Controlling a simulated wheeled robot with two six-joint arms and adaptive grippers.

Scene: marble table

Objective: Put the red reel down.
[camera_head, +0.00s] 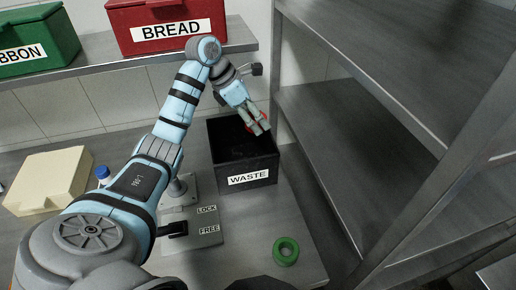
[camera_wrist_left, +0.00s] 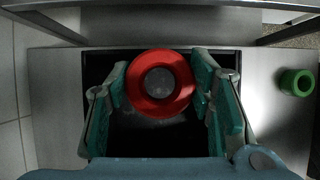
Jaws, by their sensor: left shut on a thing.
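The red reel (camera_wrist_left: 160,109) is a ring with an open middle. It sits between the two finger pads of my left gripper (camera_head: 258,124), which is shut on it. In the head view only bits of red show between the fingers. The gripper points down over the black bin labelled WASTE (camera_head: 228,190), near its right rear part. In the wrist view the dark bin (camera_wrist_left: 140,142) lies under the reel, and the reel looks to be above its opening. The exact height over the bin cannot be told. My right gripper is not in view.
A green reel (camera_head: 286,251) lies on the table at front right. A plate marked LOCK and FREE (camera_head: 205,236) with a lever is left of it. A cream box (camera_head: 45,180) and a blue-capped bottle (camera_head: 103,174) are at left. Red BREAD (camera_head: 165,12) and green (camera_head: 35,45) boxes stand on the shelf.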

